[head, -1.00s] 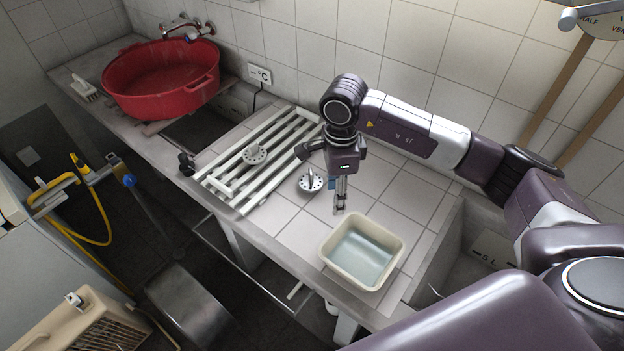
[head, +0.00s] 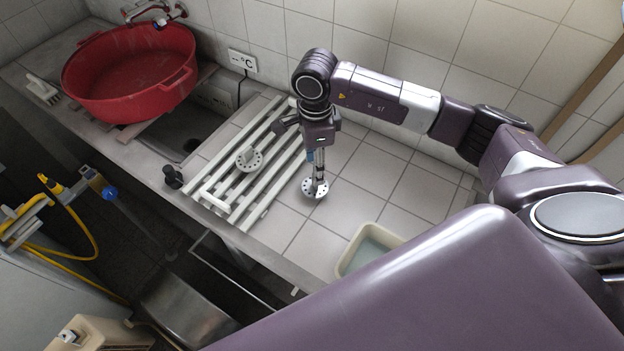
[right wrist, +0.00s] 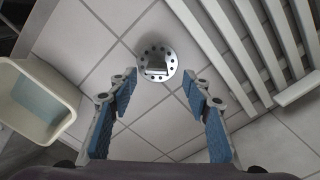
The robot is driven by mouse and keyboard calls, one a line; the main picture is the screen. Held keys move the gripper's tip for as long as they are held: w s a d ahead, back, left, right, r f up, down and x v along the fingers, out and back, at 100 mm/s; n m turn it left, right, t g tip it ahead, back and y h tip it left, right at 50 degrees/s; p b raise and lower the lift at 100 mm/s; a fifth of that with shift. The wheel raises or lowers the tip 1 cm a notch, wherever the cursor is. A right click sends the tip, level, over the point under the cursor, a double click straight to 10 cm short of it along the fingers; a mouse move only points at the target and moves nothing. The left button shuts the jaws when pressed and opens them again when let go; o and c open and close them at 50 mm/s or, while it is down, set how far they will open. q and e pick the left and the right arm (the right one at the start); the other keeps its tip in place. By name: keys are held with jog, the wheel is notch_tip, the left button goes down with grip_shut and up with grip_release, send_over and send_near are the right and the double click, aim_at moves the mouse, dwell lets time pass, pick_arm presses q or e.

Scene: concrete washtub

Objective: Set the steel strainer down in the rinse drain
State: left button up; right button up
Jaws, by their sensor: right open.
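The steel strainer (head: 315,191), a round shiny disc with a ring of holes and an upright grip, sits on the tiled counter right of the slatted rack. In the right wrist view the strainer (right wrist: 157,50) lies ahead of the fingertips. My right gripper (head: 317,176) points down just over it, and its fingers partly hide it. In the wrist view the gripper (right wrist: 159,88) is open, its blue-padded fingers apart with nothing between them. A dark hole, perhaps the rinse drain (head: 191,146), shows in the sunken basin left of the rack. My left gripper is out of view.
A second, paler strainer (head: 249,162) sits on the white slatted rack (head: 223,196). A red tub (head: 130,108) stands at the far left. A cream basin (head: 350,252) is at the front right, partly hidden by my arm. A black knob (head: 173,177) stands by the counter edge.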

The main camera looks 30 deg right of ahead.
jog(key=shift+s+f+p, duration=0.5)
jog(key=shift+f+p, duration=0.2)
jog(key=shift+f, duration=0.15)
jog(key=f, duration=0.2)
jog(key=shift+w+f+p, duration=0.2)
jog(key=shift+f+p, duration=0.2)
jog(key=shift+f, duration=0.35)
jog(key=shift+w+f, duration=0.1)
jog(key=c, duration=0.8)
grip_shut()
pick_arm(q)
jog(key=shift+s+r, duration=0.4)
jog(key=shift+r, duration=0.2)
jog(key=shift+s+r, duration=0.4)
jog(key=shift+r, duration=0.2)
